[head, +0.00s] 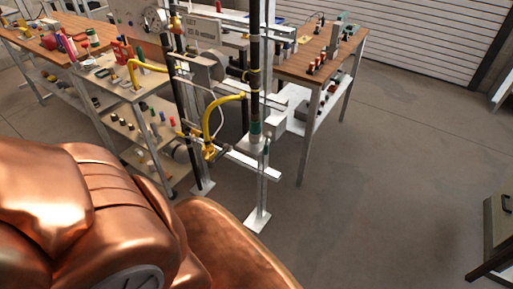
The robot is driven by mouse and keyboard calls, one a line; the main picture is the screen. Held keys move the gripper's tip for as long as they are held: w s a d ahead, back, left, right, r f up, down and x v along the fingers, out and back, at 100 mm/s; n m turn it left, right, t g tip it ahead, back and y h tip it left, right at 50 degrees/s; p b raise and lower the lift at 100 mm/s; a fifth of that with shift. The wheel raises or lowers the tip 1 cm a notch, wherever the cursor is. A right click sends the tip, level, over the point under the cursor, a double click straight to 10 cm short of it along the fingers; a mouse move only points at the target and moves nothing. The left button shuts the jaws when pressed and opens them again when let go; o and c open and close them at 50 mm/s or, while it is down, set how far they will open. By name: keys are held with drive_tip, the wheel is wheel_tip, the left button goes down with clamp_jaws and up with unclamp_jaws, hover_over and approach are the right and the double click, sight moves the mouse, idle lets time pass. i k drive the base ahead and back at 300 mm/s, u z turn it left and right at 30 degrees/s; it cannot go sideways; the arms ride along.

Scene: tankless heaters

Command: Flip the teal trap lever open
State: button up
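A teal fitting (255,128) sits near the lower end of a black vertical pipe (255,60) on the white metal stand. A small dark green upright piece (266,147) stands just right of and below it. It may be the trap lever, but at this size I cannot tell, nor whether the lever is open or shut. My copper-coloured arm fills the lower left of the head view. My gripper does not show, so its place relative to the lever is hidden.
A yellow hose (212,113) curves beside the stand. A foot plate (257,221) rests on the floor. Wooden workbenches stand behind, at left (55,45) and right (290,66). A dark-framed piece (497,235) stands at far right. Floor (385,170) between is clear.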

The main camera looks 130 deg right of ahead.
sight(268, 134)
drive_tip(key=z, duration=4.95)
drive_tip(key=k, duration=0.65)
drive_tip(key=u, duration=0.6)
drive_tip(key=i, duration=0.5)
drive_tip(key=u, duration=0.75)
drive_tip(key=i, duration=0.85)
drive_tip(key=z, duration=0.25)
